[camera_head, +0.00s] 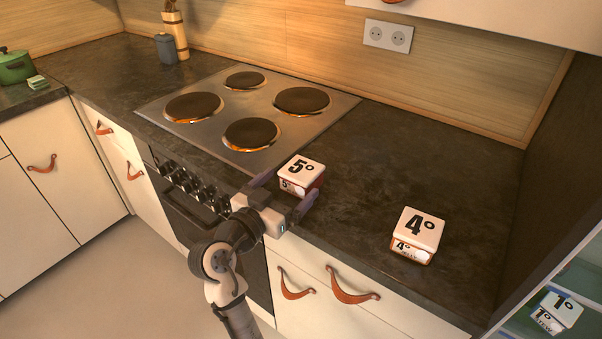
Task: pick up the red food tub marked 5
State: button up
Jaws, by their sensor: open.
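The food tub marked 5 (300,174) stands on the dark countertop near its front edge, just right of the stove. Its lid is white with a black 5, and its side is red with a white label. My gripper (288,186) is open, with one finger on the left of the tub and the other on its right front side. The tub sits between the fingers. I cannot tell whether either finger touches it. The tub's lower part is partly hidden by my gripper.
A similar tub marked 4 (417,234) stands to the right on the countertop (400,155). A tub marked 1 (557,311) is on a shelf at the lower right. The stove (250,108) is behind left. Drawers with leather pulls (350,288) are below the counter edge.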

aim_at(301, 168)
jog(key=p+x, duration=0.1)
jog(key=x, duration=0.1)
jog(key=r+p+x, duration=0.1)
jog(key=x, duration=0.2)
jog(key=shift+w+d, duration=0.2)
jog(key=shift+w+f, duration=0.1)
jog(key=shift+w, duration=0.1)
jog(key=c, duration=1.1)
jog(key=shift+c, duration=0.3)
